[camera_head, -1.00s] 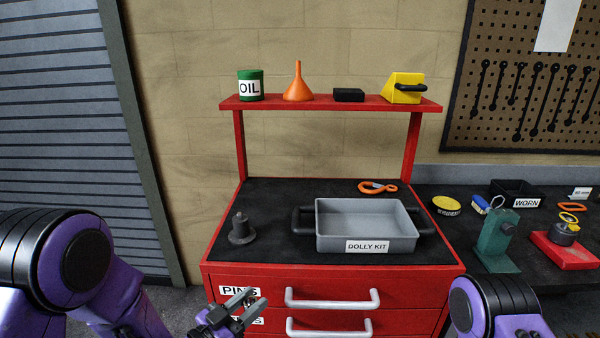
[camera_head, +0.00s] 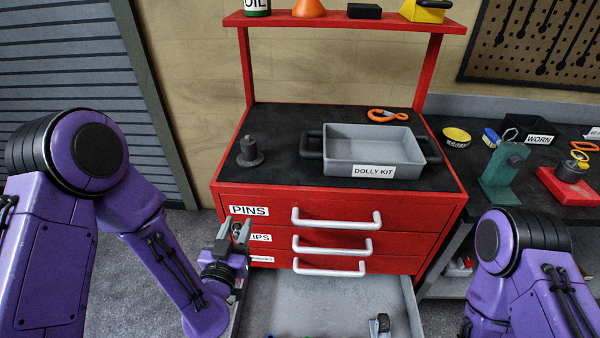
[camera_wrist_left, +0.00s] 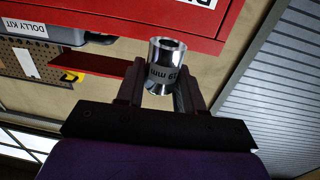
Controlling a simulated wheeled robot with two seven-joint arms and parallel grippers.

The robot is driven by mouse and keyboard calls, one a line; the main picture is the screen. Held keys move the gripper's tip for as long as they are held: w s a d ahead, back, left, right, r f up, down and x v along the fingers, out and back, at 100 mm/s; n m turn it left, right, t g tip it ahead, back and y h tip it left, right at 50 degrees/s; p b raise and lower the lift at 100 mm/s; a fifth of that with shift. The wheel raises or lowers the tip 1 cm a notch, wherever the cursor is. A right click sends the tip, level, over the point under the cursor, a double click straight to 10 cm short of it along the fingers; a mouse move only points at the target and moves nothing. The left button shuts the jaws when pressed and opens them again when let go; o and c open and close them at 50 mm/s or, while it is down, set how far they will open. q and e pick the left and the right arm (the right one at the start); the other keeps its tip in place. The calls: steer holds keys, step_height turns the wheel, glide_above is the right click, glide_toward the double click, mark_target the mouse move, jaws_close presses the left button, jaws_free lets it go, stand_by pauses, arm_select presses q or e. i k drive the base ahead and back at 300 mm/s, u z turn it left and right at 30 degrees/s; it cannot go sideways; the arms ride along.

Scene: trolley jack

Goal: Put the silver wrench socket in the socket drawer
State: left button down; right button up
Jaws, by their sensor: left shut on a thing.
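The silver socket (camera_wrist_left: 166,68), marked with black "19 mm" lettering, stands between the fingers of my left gripper (camera_wrist_left: 160,85) in the left wrist view. In the head view my left gripper (camera_head: 237,232) is shut on it, at the left front of the red cabinet beside the drawer labels; the socket is mostly hidden there by the fingers. An open drawer (camera_head: 300,290) with a grey floor juts out below the closed drawers, to the right of and below the gripper. Its front and label are out of view. My right gripper is out of view.
Closed drawers carry a PINS label (camera_head: 249,211) and silver handles (camera_head: 336,218). A dark metal part (camera_head: 380,325) lies in the open drawer, with small coloured items at the picture's bottom edge. The grey DOLLY KIT tray (camera_head: 372,145) and a dark knobbed part (camera_head: 250,151) stand on top.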

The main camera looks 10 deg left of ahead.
mark_target(331, 283)
steer(key=z, duration=1.75)
steer(key=k, duration=0.85)
steer(key=u, duration=0.8)
steer(key=i, duration=0.7)
